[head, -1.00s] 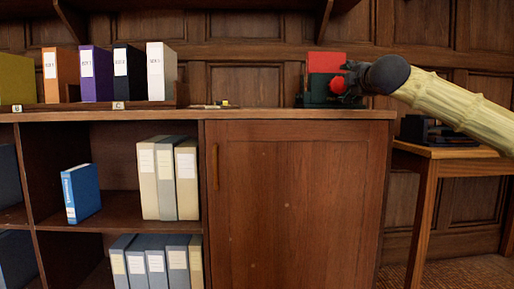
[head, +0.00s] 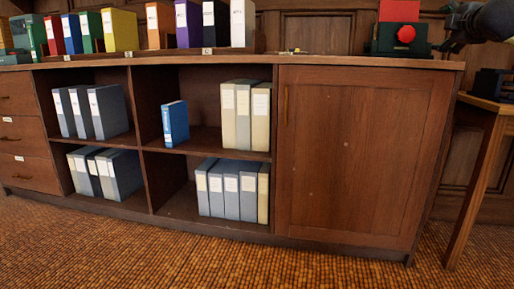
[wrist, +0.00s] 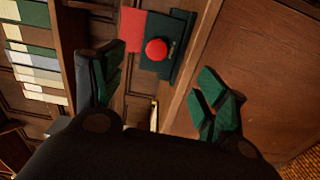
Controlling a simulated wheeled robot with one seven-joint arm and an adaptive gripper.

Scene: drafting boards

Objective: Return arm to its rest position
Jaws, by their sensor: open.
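My gripper (wrist: 158,92) is open and empty, its two dark fingers with green pads spread wide in the wrist view. Beyond the fingers is a dark green device with a red round knob (wrist: 156,50) and a red panel behind it. In the head view my gripper (head: 452,28) is at the upper right edge, partly cut off, just right of the same device (head: 400,48) on the cabinet top. Whether it touches the device cannot be told.
A long wooden cabinet (head: 365,165) has a closed door, open shelves with binders and drawers at left. Coloured binders (head: 120,30) stand along its top. A wooden side table (head: 490,104) stands at right. The carpeted floor (head: 300,268) in front is clear.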

